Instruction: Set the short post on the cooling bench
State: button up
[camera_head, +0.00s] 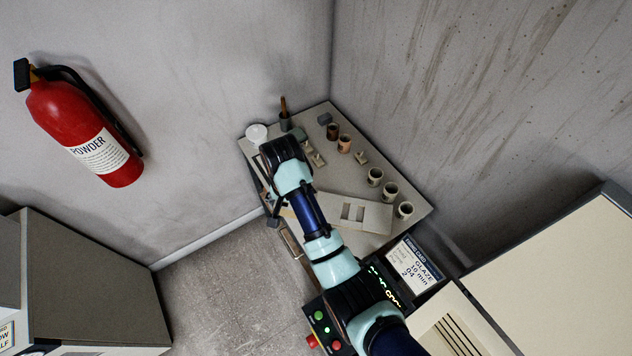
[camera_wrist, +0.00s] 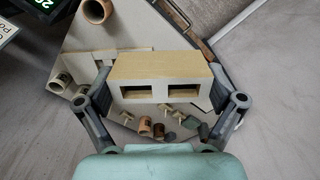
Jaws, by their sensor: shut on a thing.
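The short post (camera_wrist: 160,70) is a pale, wood-coloured block with two rectangular openings in one face. In the wrist view it sits between the fingers of my gripper (camera_wrist: 162,95), which is shut on its two ends. Below it in that view is the pale bench, which in the head view is a corner table (camera_head: 340,176) with several small things on it. In the head view my gripper and the post are mostly hidden behind my arm. I cannot tell the exact gap between post and bench.
A pale flat piece with two openings (camera_head: 376,217) lies on the bench's near side. Beige cups (camera_head: 389,191) line the right edge; brown cups (camera_head: 343,144) stand farther back. A white round piece (camera_head: 256,133) is at the left corner. A fire extinguisher (camera_head: 82,132) hangs left.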

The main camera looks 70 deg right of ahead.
jog(key=s+d+f+m+b, duration=0.3)
jog(key=s+d+f+m, duration=0.25)
jog(key=s, duration=0.25)
jog(key=shift+n, duration=0.45)
jog(key=f+b, duration=0.2)
jog(key=f, duration=0.4)
jog(key=f+b, duration=0.3)
jog(key=f, duration=0.4)
jog(key=f+b, duration=0.2)
jog(key=f, duration=0.5)
jog(key=shift+w+d, duration=0.25)
jog(key=shift+b, duration=0.3)
jog(key=o, duration=0.8)
jog(key=shift+f, duration=0.15)
jog(key=shift+c, duration=0.2)
jog(key=shift+o, duration=0.5)
notch_tip(320, 180, up, 12)
jog(key=p, duration=0.3)
jog(key=shift+r, duration=0.2)
